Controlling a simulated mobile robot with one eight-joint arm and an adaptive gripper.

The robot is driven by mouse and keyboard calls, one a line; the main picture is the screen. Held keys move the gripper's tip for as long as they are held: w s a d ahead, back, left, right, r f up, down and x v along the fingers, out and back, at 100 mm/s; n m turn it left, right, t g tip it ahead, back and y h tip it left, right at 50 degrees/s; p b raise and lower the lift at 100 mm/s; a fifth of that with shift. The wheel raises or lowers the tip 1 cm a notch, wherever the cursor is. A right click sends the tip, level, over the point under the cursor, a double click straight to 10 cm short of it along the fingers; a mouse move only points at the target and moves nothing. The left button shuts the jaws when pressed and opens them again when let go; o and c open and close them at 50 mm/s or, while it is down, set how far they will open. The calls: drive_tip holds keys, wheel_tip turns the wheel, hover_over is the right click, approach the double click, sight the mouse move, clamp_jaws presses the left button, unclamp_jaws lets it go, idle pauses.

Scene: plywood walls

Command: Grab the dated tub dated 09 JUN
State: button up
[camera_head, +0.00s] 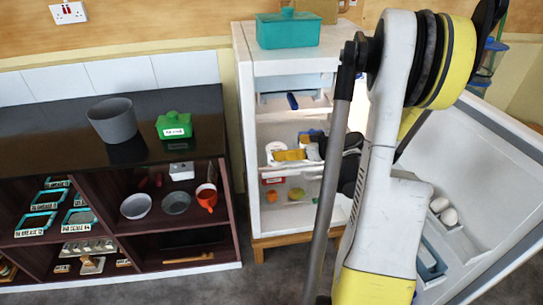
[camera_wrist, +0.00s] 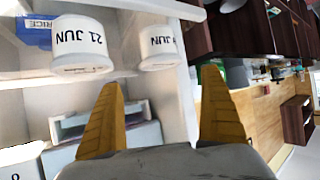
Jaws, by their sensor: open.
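Two white tubs stand on a fridge shelf in the wrist view, which is turned over. One tub (camera_wrist: 82,42) has a label reading 21 JUN. The other tub (camera_wrist: 158,47) shows JUN, but its day number is turned out of sight or too unclear to read. I cannot read 09 JUN on either. My gripper (camera_wrist: 160,80) is open and empty, its yellow fingers apart and pointing toward the tubs, not visibly touching them. In the head view, my gripper (camera_head: 300,147) reaches into the open fridge beside a white tub (camera_head: 274,148); my arm hides part of the shelf.
A blue box marked RICE (camera_wrist: 35,32) sits beside the 21 JUN tub. The fridge (camera_head: 258,205) has side walls and shelves close around the gripper. Its open door (camera_head: 470,170) stands at the right, and a teal box (camera_head: 288,30) is on top.

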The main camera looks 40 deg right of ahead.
sight(278, 149)
drive_tip(key=b+x, duration=0.1)
drive_tip(key=x, duration=0.2)
drive_tip(key=b+x, duration=0.1)
drive_tip(key=x, duration=0.3)
drive_tip(key=shift+a+f+b, duration=0.2)
drive_tip(key=shift+f+b, duration=0.2)
drive_tip(key=shift+s+r, duration=0.1)
drive_tip(key=c, duration=1.4)
